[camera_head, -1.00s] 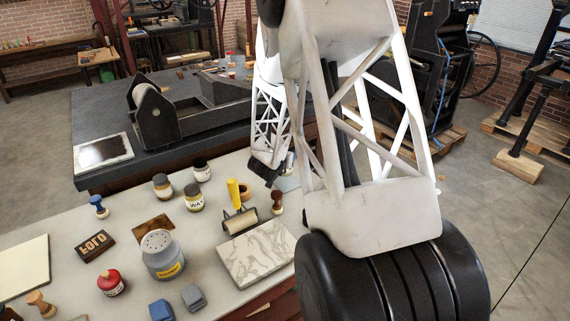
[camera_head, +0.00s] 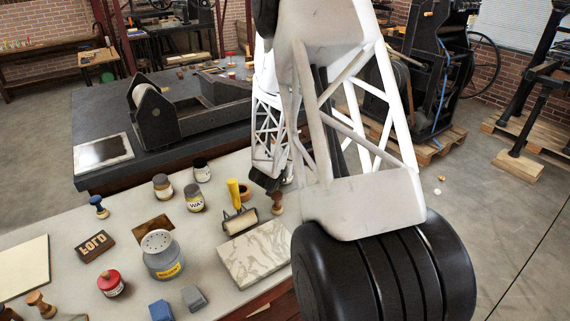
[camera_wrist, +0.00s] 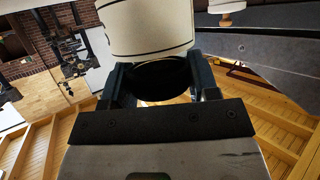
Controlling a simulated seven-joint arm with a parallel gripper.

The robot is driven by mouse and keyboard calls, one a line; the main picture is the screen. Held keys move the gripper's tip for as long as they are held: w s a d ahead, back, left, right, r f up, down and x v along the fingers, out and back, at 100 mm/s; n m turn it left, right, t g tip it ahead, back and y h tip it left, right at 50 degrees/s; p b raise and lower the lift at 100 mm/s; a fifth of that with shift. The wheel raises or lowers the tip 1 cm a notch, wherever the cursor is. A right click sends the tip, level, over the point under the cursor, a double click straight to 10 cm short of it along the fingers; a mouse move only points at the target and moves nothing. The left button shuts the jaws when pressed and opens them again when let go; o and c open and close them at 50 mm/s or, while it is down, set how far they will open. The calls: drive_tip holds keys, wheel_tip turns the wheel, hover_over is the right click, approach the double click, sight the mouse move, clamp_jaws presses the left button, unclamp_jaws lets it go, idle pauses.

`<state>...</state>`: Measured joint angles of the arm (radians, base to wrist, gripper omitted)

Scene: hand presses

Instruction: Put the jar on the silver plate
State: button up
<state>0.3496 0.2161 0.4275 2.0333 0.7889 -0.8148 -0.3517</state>
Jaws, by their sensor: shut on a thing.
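My gripper (camera_wrist: 158,82) is shut on a jar (camera_wrist: 150,28) in the wrist view. The jar has a cream body with a thin dark line, and its round dark end lies between the two fingers. In the head view my gripper (camera_head: 265,180) is a small dark shape at the far side of the pale table, right of the yellow-handled roller, largely behind my arm. The held jar is hardly visible there. I cannot make out the silver plate clearly; my arm covers the table just right of the gripper.
Near the gripper stand a yellow-handled roller (camera_head: 238,217), a wooden-handled stamp (camera_head: 277,204) and a marble slab (camera_head: 255,252). Further left are a WAX jar (camera_head: 194,198), a brown-labelled jar (camera_head: 162,187), a black-lidded jar (camera_head: 202,171) and a grey shaker can (camera_head: 162,256). A dark press (camera_head: 190,110) stands behind.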

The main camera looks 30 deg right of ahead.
drive_tip(key=shift+f, duration=0.1)
drive_tip(key=o, duration=1.2)
drive_tip(key=shift+o, duration=0.2)
drive_tip(key=shift+s+a+r, duration=0.25)
drive_tip(key=shift+a+r, duration=0.1)
drive_tip(key=shift+a, duration=0.1)
drive_tip(key=v, duration=1.1)
drive_tip(key=shift+f, duration=0.15)
